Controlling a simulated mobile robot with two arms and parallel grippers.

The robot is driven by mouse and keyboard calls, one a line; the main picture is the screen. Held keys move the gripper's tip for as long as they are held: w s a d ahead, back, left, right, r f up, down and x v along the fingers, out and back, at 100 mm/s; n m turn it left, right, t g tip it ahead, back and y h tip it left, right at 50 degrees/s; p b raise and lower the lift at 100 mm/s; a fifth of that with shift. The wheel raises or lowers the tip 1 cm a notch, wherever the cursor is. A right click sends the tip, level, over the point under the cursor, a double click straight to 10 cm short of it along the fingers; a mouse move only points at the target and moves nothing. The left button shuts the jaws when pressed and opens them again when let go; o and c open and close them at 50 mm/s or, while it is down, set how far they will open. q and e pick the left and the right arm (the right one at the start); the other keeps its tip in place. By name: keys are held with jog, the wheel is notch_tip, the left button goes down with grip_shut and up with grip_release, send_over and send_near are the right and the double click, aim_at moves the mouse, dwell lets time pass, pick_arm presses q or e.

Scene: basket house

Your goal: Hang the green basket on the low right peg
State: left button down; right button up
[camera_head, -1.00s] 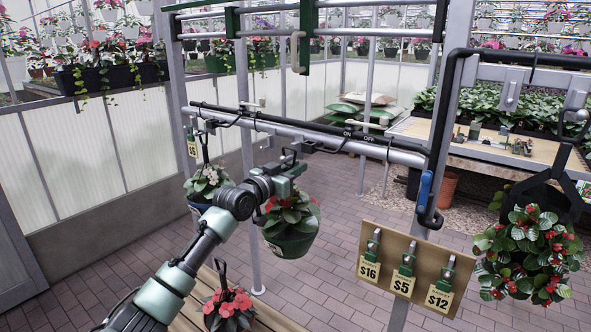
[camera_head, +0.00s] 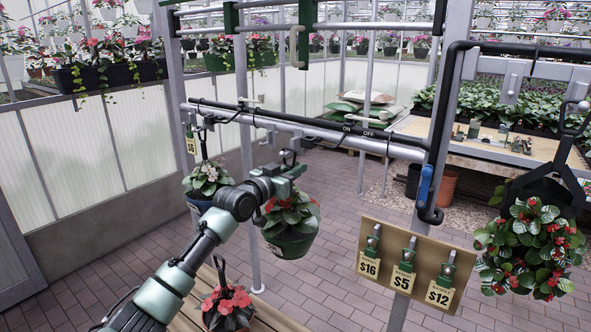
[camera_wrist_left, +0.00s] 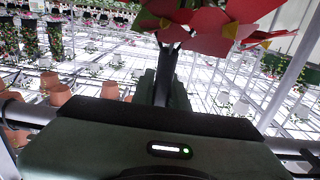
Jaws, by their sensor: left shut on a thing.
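The green basket (camera_head: 290,243) is a dark green pot with red flowers and leaves, hanging upright near the middle of the head view. My left gripper (camera_head: 285,175) is shut on its hanger, just above the flowers. The hanger's tip shows above the jaws, below and in front of the grey rail (camera_head: 330,139). In the left wrist view, red petals (camera_wrist_left: 205,20) fill the top and hide part of the jaws. Light peg-like rods stick out at the rail, one at right (camera_head: 375,125) and one at left (camera_head: 251,101). My right gripper is not in view.
A basket of pale flowers (camera_head: 207,180) hangs at left, and one with red flowers (camera_head: 228,307) is low in front. A large red-flowered basket (camera_head: 530,250) hangs at right. A tag board (camera_head: 388,262) and a blue-handled valve (camera_head: 425,185) are by the right post.

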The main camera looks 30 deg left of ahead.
pick_arm(q)
jog(key=shift+r, duration=0.4)
jog(key=c, duration=1.3)
grip_release()
jog(key=s+b, duration=0.1)
jog(key=s, duration=0.1)
jog(key=s+b, duration=0.1)
jog(key=s, duration=0.4)
jog(key=shift+a+f+b, duration=0.25)
jog(key=shift+f+b, duration=0.05)
jog(key=shift+b, duration=0.1)
jog(key=shift+s+r, duration=0.15)
jog(key=shift+s, duration=0.25)
